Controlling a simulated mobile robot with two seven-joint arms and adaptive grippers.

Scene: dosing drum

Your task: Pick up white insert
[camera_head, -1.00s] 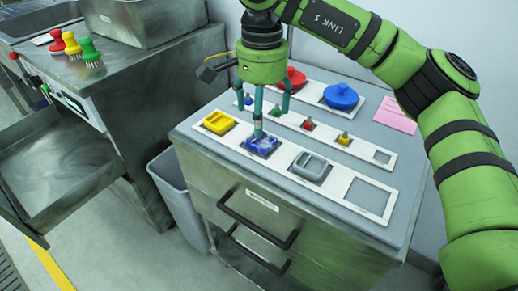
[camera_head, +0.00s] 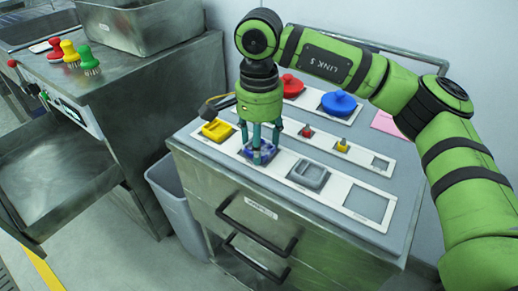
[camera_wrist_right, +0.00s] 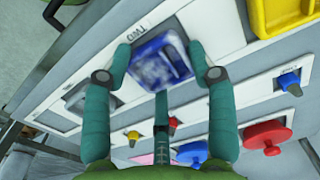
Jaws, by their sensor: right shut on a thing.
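My right gripper (camera_head: 259,154) points down at the front white strip (camera_head: 336,190) on the cabinet top. Its fingers are shut on a blue insert (camera_head: 263,150), which sits at its place in that strip or very close to it. In the right wrist view, the blue insert (camera_wrist_right: 158,60) is between the fingertips of my gripper (camera_wrist_right: 160,72), and its top looks mottled blue and white. No separate all-white insert shows. A yellow insert (camera_head: 217,130) and a grey insert (camera_head: 308,174) sit in the same strip. My left gripper is out of view.
An empty square slot (camera_head: 366,204) is at the strip's right end. A second strip holds small red (camera_head: 307,131) and yellow (camera_head: 342,145) knobbed pieces. Red (camera_head: 291,84) and blue (camera_head: 339,103) lids lie behind. A bin (camera_head: 180,205) stands left of the cabinet.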

